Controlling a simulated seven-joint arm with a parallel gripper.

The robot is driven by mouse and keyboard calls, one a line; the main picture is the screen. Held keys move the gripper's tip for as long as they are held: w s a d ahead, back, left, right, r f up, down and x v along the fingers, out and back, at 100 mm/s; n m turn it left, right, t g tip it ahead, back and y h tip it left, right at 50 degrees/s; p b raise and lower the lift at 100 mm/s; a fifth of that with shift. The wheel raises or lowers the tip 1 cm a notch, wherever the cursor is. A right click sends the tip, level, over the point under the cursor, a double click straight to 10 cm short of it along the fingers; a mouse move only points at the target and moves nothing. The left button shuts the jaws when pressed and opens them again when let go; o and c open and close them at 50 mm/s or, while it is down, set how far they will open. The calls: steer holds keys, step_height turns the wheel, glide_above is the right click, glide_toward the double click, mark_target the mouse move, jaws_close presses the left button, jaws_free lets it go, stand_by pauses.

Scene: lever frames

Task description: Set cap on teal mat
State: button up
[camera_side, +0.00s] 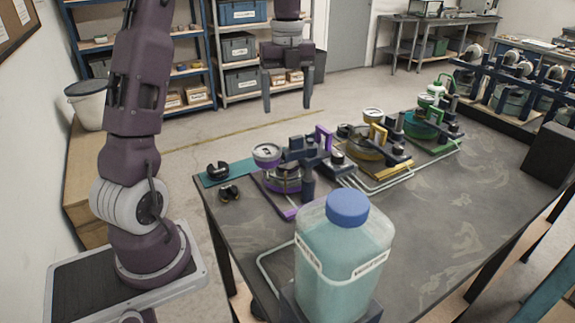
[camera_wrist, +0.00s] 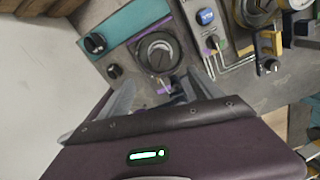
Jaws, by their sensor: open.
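The teal mat (camera_side: 243,168) lies at the left end of the dark table, and it also shows at the top left of the wrist view (camera_wrist: 140,20). A dark round piece (camera_side: 217,170) sits on its left part. A blue cap (camera_side: 348,205) is on the large bottle in the foreground of the side view. I cannot tell which piece the task calls the cap. My gripper (camera_side: 287,100) is open and empty, raised above the far side of the table. In the wrist view its fingers (camera_wrist: 160,92) point toward the purple-framed device.
A smaller dark piece (camera_side: 229,193) lies beside the mat. The purple-framed device (camera_side: 285,180) stands right of the mat. The yellow (camera_side: 370,150) and green (camera_side: 430,125) devices stand farther right. The large bottle (camera_side: 343,260) stands at the front. The table's right front is bare.

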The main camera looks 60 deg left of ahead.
mark_target(287, 165)
step_height(287, 165, down, 16)
steer(key=shift+s+d+r, duration=0.1)
steer(key=shift+d+r, duration=0.05)
steer(key=shift+r, duration=0.1)
jaws_close()
